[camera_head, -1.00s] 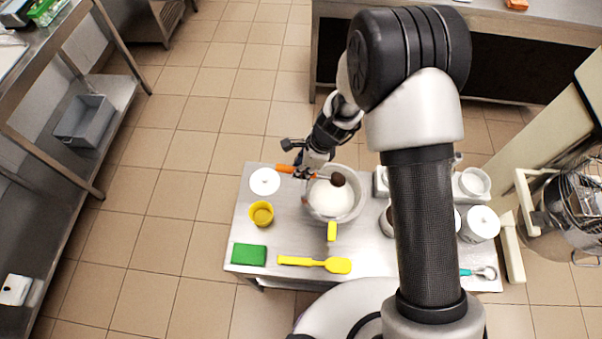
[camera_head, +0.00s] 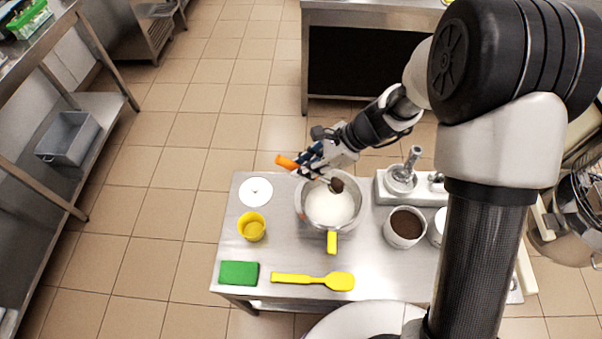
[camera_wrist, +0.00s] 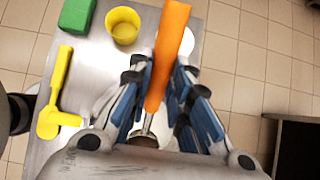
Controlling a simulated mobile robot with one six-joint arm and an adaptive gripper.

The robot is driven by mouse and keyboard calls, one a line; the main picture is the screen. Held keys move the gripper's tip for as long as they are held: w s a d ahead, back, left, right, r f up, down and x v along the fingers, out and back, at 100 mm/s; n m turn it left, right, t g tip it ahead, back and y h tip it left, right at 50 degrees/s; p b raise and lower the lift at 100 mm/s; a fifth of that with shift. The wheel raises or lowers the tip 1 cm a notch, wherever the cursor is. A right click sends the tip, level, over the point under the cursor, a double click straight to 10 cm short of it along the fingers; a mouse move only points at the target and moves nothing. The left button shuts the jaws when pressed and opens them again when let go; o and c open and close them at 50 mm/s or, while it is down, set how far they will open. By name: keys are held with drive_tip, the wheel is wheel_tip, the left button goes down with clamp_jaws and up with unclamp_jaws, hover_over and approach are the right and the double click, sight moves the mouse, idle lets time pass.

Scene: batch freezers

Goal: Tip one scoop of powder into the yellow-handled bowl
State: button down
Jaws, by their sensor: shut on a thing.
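The yellow-handled bowl (camera_head: 304,214) is a metal bowl on the steel table. White contents show inside it, and its yellow handle (camera_head: 332,242) points toward me. My gripper (camera_head: 311,162) is shut on an orange-handled scoop (camera_head: 287,162), just beyond the bowl's far rim. The scoop's head (camera_head: 337,185) is over the bowl and shows dark brown powder. I cannot tell its height or tilt. The wrist view shows the orange handle (camera_wrist: 168,55) between the fingers (camera_wrist: 165,105); the scoop head is mostly hidden.
On the table (camera_head: 285,257) are a white lid (camera_head: 256,191), a yellow cup (camera_head: 252,228), a green sponge (camera_head: 239,273) and a yellow spatula (camera_head: 315,281). A rinsing unit (camera_head: 382,191) is behind the pot. My arm covers the table's right end.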

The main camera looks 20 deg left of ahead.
drive_tip(key=shift+w+d+r+g+y+b, duration=0.2)
drive_tip(key=shift+d+r+y+b, duration=0.1)
drive_tip(key=shift+d+y+b, duration=0.25)
drive_tip(key=shift+w+d+r+g+y+b, duration=0.15)
drive_tip(key=shift+d+r+y+b, duration=0.15)
drive_tip(key=shift+d+y+b, duration=0.25)
drive_tip(key=d+y, duration=0.1)
drive_tip(key=y+b, duration=0.1)
drive_tip(key=d+r+y+b, duration=0.1)
drive_tip(key=shift+w+d+g, duration=0.3)
drive_tip(key=shift+g, duration=0.05)
drive_tip(key=shift+w+d+r+y+b, duration=0.2)
drive_tip(key=shift+d+r+y+b, duration=0.25)
drive_tip(key=shift+d+y, duration=0.3)
drive_tip(key=shift+a, duration=0.1)
